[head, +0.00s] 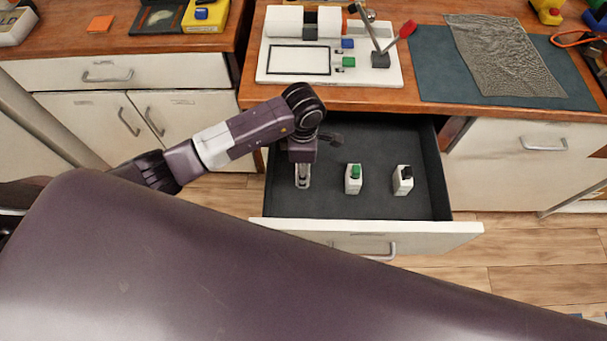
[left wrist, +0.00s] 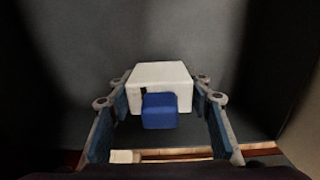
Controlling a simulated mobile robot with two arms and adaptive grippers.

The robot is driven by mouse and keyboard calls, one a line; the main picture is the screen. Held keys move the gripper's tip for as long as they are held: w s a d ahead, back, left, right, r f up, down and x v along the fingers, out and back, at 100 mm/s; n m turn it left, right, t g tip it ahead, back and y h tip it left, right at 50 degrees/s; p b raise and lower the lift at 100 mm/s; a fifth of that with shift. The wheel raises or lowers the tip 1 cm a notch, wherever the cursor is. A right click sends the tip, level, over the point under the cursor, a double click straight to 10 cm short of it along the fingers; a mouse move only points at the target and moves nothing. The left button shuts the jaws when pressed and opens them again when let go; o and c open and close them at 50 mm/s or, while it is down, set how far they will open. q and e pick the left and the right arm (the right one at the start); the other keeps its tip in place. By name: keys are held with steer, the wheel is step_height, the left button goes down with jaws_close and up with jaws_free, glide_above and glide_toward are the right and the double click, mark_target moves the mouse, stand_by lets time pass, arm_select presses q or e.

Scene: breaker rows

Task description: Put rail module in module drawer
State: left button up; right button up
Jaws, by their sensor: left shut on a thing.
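The module drawer (head: 430,231) is pulled open below the counter. My left gripper (head: 302,182) points down inside its left part. In the left wrist view, the gripper (left wrist: 160,110) is shut on a white rail module (left wrist: 160,73) with a blue block (left wrist: 160,111) on its face. The head view mostly hides this module behind the gripper; whether it touches the drawer floor I cannot tell. A white module with a green top (head: 353,179) and one with a black top (head: 403,180) stand to the right in the drawer. My right gripper is out of view.
A white board (head: 270,72) with small blue and green parts and a red-tipped lever stands on the counter (head: 420,96) above the drawer. A dark mat (head: 435,75) with a crumpled grey sheet (head: 500,55) lies right of it. The drawer's back area is bare.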

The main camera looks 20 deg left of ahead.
arm_select(q)
steer(key=shift+f, duration=2.3)
steer(key=shift+f, duration=0.2)
steer(key=o, duration=1.2)
steer(key=shift+r, duration=0.2)
step_height(320, 180, up, 12)
steer(key=shift+r+b, duration=0.1)
steer(key=shift+b, duration=0.2)
